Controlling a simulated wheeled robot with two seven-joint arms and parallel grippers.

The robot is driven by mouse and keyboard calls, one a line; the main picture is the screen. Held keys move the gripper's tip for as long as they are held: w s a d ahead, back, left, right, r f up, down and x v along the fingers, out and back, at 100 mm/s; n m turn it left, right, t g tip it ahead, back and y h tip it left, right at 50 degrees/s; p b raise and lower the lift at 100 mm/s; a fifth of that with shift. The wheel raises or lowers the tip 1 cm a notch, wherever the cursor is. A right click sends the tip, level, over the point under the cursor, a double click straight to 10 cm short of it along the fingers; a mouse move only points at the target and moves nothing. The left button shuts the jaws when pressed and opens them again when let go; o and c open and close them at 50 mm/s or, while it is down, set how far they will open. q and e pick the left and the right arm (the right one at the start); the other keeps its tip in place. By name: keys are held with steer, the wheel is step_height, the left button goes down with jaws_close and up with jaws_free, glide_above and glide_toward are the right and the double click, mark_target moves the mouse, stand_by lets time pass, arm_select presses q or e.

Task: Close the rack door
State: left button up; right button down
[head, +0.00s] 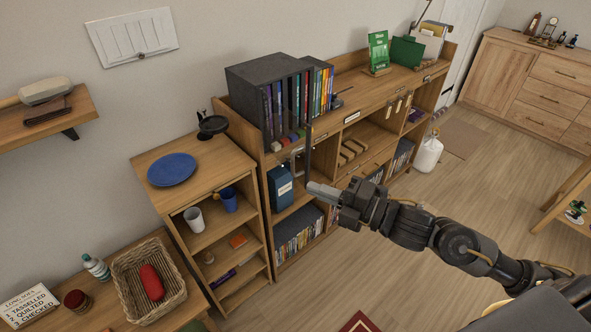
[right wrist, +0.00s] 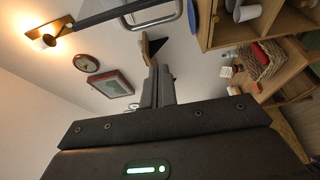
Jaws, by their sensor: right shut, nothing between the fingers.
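The dark grey rack (head: 262,78) stands on top of the wooden shelf unit, with a row of disc cases inside. A dark upright bar (head: 309,153), which looks like the edge of its open door, stands out in front of the rack. A metal loop handle (head: 297,160) shows beside the bar. In the right wrist view a dark bar (right wrist: 108,12) and a metal loop handle (right wrist: 152,14) cross the top. My right gripper (head: 311,187) is shut and empty, near the bar's lower end; I cannot tell whether it touches. My left gripper is not in view.
Below the rack, a blue box (head: 281,188) and a row of cases (head: 298,235) fill the shelves. A lower wooden shelf with a blue plate (head: 172,169) stands at left. A wicker basket (head: 128,285) stands front left.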

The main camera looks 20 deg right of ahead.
mark_target(293, 170)
steer(key=w+a+p, duration=0.1)
steer(key=w+p, duration=0.1)
steer(key=w+a+p, duration=0.1)
steer(key=w+p, duration=0.1)
steer(key=w, duration=0.1)
steer(key=w+a+p, duration=0.1)
steer(key=w+p, duration=0.1)
steer(key=shift+w+a+r, duration=0.2)
steer(key=shift+w, duration=0.1)
steer(key=shift+d+f, duration=0.15)
steer(key=shift+d, duration=0.15)
